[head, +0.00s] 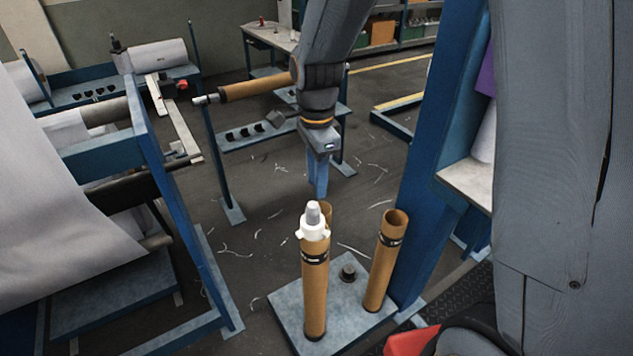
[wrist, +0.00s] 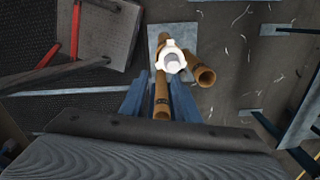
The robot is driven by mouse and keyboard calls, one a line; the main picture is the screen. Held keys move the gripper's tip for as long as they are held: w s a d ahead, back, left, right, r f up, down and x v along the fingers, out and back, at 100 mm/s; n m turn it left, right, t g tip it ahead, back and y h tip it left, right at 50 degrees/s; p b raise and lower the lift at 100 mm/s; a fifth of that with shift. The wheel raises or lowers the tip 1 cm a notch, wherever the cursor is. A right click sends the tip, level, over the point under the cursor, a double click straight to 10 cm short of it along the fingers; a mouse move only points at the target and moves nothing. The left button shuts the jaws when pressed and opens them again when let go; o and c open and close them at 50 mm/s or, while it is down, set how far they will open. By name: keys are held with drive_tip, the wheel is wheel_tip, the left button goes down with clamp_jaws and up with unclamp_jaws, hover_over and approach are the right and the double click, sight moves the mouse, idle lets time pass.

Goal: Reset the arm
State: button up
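My gripper (head: 318,190) hangs from my arm, pointing down, above and behind the cardboard tubes in the head view. In the wrist view its two blue fingers (wrist: 160,98) stand apart with a gap between them, and I see nothing gripped. The front tube (head: 315,290) stands upright on a grey base plate (head: 290,310), with a white collar and grey plug (head: 313,222) on its top. The collar also shows in the wrist view (wrist: 173,61). A second tube (head: 327,212) is mostly hidden behind it. A third tube (head: 385,262), open at the top, stands at the right.
A blue post (head: 433,130) rises right of the tubes. A blue loom frame with a white fabric sheet (head: 60,210) fills the left. A horizontal brown roll (head: 255,88) lies behind my arm. Open floor with thread scraps (head: 265,200) lies between.

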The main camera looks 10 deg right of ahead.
drive_tip(key=shift+s+d, duration=0.1)
idle(0.4)
drive_tip(key=s+d+f+n+t+b, duration=0.1)
drive_tip(key=s+d+n+b, duration=0.2)
drive_tip(key=s+d+n, duration=0.6)
drive_tip(key=shift+s+d+f+n, duration=0.25)
drive_tip(key=shift+s+n, duration=0.7)
drive_tip(key=shift+n, duration=2.45)
